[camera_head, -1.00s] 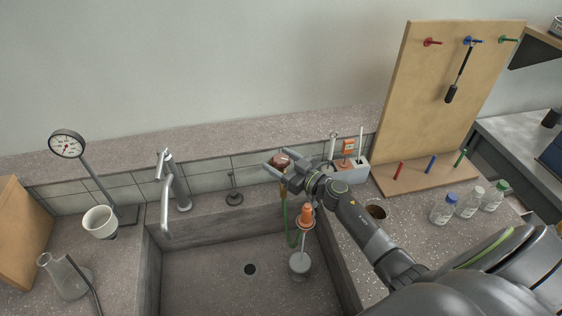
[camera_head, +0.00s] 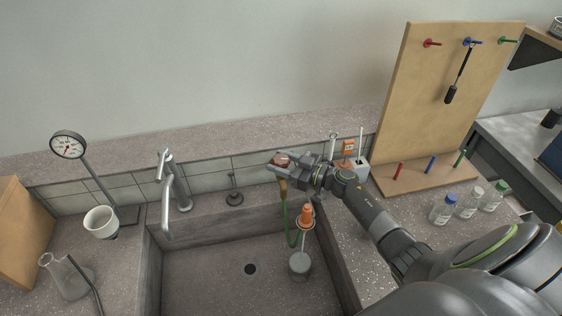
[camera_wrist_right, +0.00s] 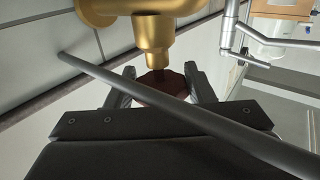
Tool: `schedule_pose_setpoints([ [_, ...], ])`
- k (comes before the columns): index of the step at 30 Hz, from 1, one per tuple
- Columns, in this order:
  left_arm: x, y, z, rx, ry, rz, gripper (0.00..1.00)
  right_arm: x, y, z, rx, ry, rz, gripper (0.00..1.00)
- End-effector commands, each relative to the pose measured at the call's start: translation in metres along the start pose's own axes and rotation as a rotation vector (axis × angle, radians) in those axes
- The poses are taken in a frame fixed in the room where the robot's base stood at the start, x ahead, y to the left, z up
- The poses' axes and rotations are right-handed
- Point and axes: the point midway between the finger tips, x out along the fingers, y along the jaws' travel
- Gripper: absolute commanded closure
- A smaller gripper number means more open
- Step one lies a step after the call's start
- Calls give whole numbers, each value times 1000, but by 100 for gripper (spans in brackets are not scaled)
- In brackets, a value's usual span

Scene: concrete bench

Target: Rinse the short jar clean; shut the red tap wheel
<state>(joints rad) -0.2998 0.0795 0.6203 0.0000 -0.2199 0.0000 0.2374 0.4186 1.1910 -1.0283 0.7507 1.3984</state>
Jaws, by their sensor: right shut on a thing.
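The red tap wheel (camera_head: 281,161) is on a brass tap (camera_head: 283,186) behind the sink's right side; a green hose (camera_head: 292,225) hangs from the tap into the sink. My right gripper (camera_head: 279,162) is shut on the wheel. The right wrist view shows the dark red wheel (camera_wrist_right: 160,82) between the two fingers, with the brass tap (camera_wrist_right: 152,35) beyond it. A grey cylindrical vessel (camera_head: 300,264) stands in the sink below an orange piece (camera_head: 306,214); I cannot tell if it is the short jar. My left gripper is out of view.
The sink (camera_head: 215,280) is otherwise mostly clear, with a chrome faucet (camera_head: 170,190) at its back left. Capped bottles (camera_head: 442,209) stand on the right bench near a pegboard (camera_head: 430,110). A white cup (camera_head: 101,221) and a flask (camera_head: 65,277) are at left.

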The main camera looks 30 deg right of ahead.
Motion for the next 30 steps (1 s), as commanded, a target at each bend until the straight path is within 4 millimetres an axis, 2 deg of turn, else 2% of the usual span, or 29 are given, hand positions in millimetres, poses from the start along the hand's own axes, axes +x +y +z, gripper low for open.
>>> schedule_pose_setpoints([
  [7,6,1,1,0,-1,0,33,0,1,1,-1,1,-108,74],
  [18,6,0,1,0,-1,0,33,0,0,0,1,1,-120,74],
  [19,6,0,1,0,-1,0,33,0,0,0,1,1,-119,48],
  [22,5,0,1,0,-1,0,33,0,0,0,1,1,-119,35],
  [30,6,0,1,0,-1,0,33,-1,0,0,0,1,-119,33],
])
